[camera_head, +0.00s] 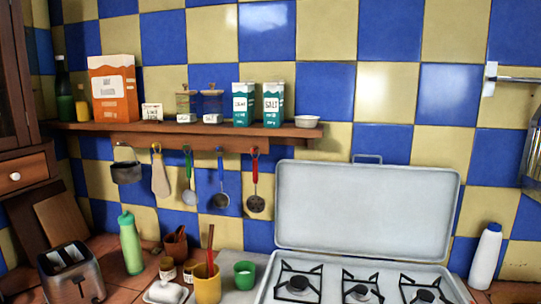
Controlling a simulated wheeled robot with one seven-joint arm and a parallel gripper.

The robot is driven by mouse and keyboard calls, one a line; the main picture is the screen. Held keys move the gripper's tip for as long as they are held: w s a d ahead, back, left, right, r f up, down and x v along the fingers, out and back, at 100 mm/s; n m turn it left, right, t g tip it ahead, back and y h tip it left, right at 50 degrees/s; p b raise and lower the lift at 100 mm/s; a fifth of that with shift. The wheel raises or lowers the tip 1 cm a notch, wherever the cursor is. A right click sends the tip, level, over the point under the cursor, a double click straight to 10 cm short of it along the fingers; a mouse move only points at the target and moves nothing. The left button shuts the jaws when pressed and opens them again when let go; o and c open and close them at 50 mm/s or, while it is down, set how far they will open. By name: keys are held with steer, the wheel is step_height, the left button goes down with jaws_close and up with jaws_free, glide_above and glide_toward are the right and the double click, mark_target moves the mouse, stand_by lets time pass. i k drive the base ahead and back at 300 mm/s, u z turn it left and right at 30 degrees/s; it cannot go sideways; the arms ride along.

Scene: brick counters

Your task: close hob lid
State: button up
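The hob lid (365,212) is a light grey metal panel at the centre right in the head view. It stands raised, close to upright, along the back edge of the hob, in front of the tiled wall. A small handle (367,158) sits on its top edge. The hob (392,270) below it shows several black burners with pan supports, and nothing stands on them. The hob's front part is cut off by the lower edge of the picture. My gripper is not in view.
A green cup (244,275), a yellow cup with utensils (207,286) and small jars stand left of the hob. A white bottle (486,256) stands to its right. A wooden shelf (190,129) with hanging utensils is up left. A toaster (71,273) stands far left.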

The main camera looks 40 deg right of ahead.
mark_target(407, 213)
steer(key=u, duration=0.8)
steer(key=k, duration=0.55)
steer(key=z, duration=1.1)
